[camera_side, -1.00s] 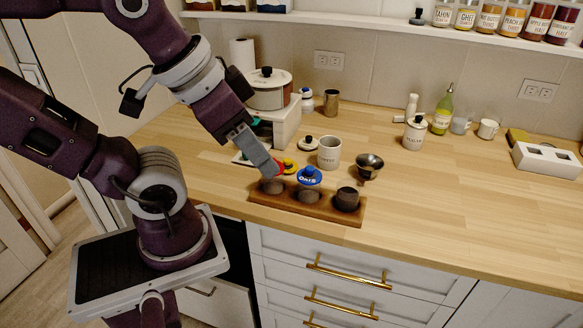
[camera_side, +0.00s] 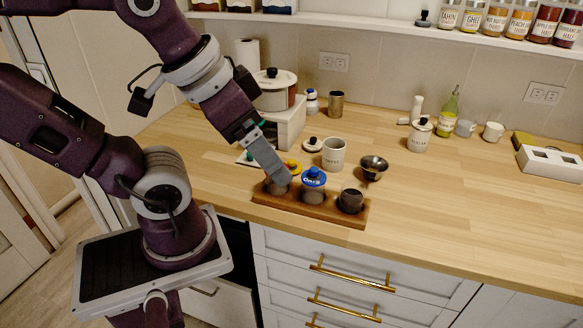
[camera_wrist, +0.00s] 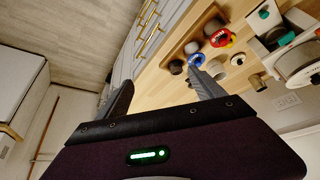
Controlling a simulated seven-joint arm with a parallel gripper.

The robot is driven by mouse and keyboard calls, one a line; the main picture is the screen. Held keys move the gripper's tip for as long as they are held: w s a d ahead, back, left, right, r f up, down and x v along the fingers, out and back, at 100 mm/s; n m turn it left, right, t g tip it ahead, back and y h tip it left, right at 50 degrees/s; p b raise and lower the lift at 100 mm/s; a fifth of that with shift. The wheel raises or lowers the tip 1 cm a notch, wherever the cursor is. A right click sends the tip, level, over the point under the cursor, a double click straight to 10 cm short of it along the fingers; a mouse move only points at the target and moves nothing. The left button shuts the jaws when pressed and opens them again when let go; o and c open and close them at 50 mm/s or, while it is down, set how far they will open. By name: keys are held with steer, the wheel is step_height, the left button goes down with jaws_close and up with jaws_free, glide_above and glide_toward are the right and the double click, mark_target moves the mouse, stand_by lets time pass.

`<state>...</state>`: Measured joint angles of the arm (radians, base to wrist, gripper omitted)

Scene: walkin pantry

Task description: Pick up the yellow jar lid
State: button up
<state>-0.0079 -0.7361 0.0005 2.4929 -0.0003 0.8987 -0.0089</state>
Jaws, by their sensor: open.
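The yellow jar lid (camera_side: 293,167) lies on the counter behind the wooden tray, partly hidden by my gripper in the side view. In the wrist view its yellow edge (camera_wrist: 232,42) shows beside a red lid (camera_wrist: 219,38). My gripper (camera_wrist: 162,92) is open and empty, its two fingers wide apart. In the side view my gripper (camera_side: 280,178) hangs over the left end of the tray, in front of the yellow lid. The gap between fingertips and lid cannot be told.
The wooden tray (camera_side: 325,212) holds small jars; a blue lid (camera_side: 313,177) tops the middle one. A white mug (camera_side: 333,155), metal bowl (camera_side: 373,167) and white-lidded canister (camera_side: 420,135) stand behind. A white stand with a pot (camera_side: 275,95) is at the back left.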

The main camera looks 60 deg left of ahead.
steer(key=w+a+n+g, duration=0.1)
steer(key=w+a+n, duration=0.3)
steer(key=w, duration=0.2)
steer(key=n+g, duration=0.5)
steer(key=n, duration=0.7)
glide_above(292, 161)
steer(key=a, duration=0.1)
step_height(292, 161, down, 15)
steer(key=shift+w+r, duration=0.1)
steer(key=f, duration=0.7)
steer(key=shift+d+f, duration=0.1)
steer(key=shift+d, duration=0.3)
steer(key=c, duration=1.4)
